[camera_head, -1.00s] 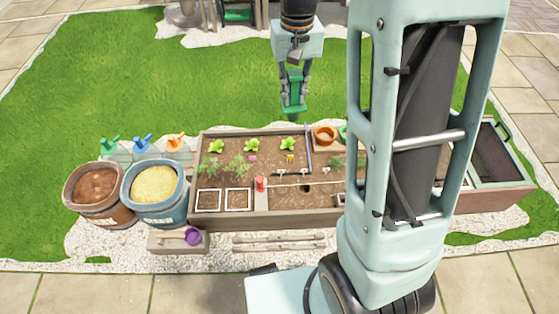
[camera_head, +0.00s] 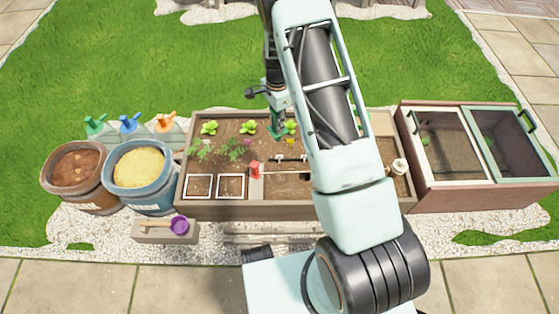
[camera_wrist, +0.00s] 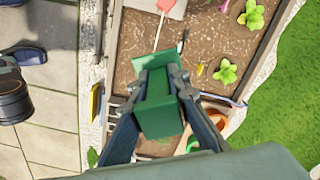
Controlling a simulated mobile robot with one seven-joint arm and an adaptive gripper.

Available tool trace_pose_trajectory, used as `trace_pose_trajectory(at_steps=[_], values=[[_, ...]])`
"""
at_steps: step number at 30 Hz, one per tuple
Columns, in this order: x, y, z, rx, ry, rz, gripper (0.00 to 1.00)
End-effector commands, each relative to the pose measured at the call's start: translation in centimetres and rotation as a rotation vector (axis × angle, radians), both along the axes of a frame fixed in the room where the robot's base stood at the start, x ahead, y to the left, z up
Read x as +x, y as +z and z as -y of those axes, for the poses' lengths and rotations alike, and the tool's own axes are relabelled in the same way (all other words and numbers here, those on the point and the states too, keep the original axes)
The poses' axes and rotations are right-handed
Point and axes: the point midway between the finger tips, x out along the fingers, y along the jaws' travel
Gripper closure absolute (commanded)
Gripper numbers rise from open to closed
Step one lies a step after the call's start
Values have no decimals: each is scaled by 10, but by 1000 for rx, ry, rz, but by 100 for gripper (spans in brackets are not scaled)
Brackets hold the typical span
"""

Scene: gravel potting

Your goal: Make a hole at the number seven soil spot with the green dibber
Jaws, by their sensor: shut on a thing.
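My gripper (camera_wrist: 157,100) is shut on the green dibber (camera_wrist: 160,62), whose green body fills the middle of the wrist view. In the head view the green dibber (camera_head: 276,128) hangs below my gripper (camera_head: 275,106), over the back middle part of the raised bed (camera_head: 230,212). I cannot tell whether its tip touches the soil. Bare soil (camera_wrist: 200,45) shows beyond it in the wrist view. The number seven soil spot cannot be made out; my arm hides part of the bed, and any markings are too small to read.
Several seedlings (camera_head: 209,128) grow along the bed's back. A red-ended stick (camera_head: 256,170) lies across the bed. A brown soil bin (camera_head: 78,173), a blue bin of yellow material (camera_head: 147,172) and spray bottles (camera_head: 130,124) stand left. A cold frame (camera_head: 455,150) stands right.

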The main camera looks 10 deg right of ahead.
Motion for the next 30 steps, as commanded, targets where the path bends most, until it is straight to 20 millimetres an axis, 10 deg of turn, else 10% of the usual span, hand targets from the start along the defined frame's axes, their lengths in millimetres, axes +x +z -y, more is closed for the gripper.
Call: trace_pose_trajectory(at_steps=[3, 9, 30], values=[[-2, -75, 2, -1, -187, -6, 100], [-7, -146, 4, -1, -422, -4, 100], [-10, -211, 5, -1, -519, -1, 100]])
